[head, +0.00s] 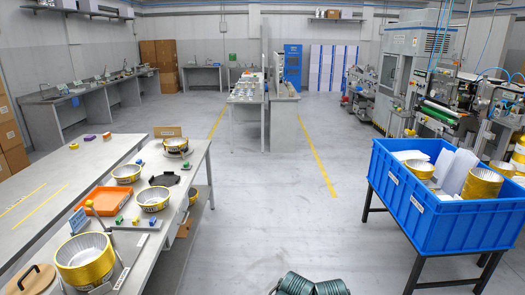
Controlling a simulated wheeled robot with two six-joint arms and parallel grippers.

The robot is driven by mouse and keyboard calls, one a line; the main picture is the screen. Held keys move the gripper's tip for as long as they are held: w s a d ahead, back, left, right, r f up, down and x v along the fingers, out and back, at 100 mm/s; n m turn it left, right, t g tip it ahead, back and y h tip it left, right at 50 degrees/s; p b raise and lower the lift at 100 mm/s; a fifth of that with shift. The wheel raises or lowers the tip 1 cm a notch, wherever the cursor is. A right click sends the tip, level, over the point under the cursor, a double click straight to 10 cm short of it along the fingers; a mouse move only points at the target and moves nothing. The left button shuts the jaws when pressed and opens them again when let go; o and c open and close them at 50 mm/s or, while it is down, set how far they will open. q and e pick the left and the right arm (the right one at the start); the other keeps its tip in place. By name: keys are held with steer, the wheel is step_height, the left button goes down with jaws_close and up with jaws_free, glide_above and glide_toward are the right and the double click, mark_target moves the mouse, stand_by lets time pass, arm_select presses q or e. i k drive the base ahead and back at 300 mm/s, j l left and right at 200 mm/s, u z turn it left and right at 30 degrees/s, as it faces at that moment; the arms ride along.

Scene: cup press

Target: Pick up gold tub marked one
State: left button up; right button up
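Several round gold tubs with silvery insides are in view, and any number mark on them is too small to read. A large gold tub (85,262) stands at the front of the left workbench. Smaller gold tubs stand farther back on it: one by the small coloured blocks (153,200), one by the orange tray (127,174), and one near the far end (176,146). More gold tubs (480,184) stand in the blue crate (447,218) at the right. I cannot tell which tub is marked one.
The left workbench (50,178) also bears an orange tray (107,201), a black tray (164,180) and a round wooden lid (30,281). The crate rests on a dark stand. Machines (415,80) stand behind the crate.

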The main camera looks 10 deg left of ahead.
mark_target(153, 199)
steer(key=i+u, duration=0.2)
steer(key=u, duration=0.2)
steer(key=i+l+u, duration=0.1)
steer(key=u, duration=0.35)
steer(key=i+l+u, duration=0.25)
steer(key=u, duration=0.15)
steer(key=i+l+u, duration=0.2)
steer(key=u, duration=0.2)
steer(key=i+l+u, duration=0.15)
steer(key=l+u, duration=0.15)
steer(key=u, duration=0.15)
steer(key=i+l+u, duration=0.2)
steer(key=l+u, duration=0.2)
steer(key=l, duration=0.2)
steer(key=i+l+u, duration=0.1)
steer(key=l+u, duration=0.25)
steer(key=l, duration=0.3)
steer(key=l+u, duration=0.4)
steer(key=l, duration=0.3)
steer(key=i+l, duration=0.25)
steer(key=i, duration=0.25)
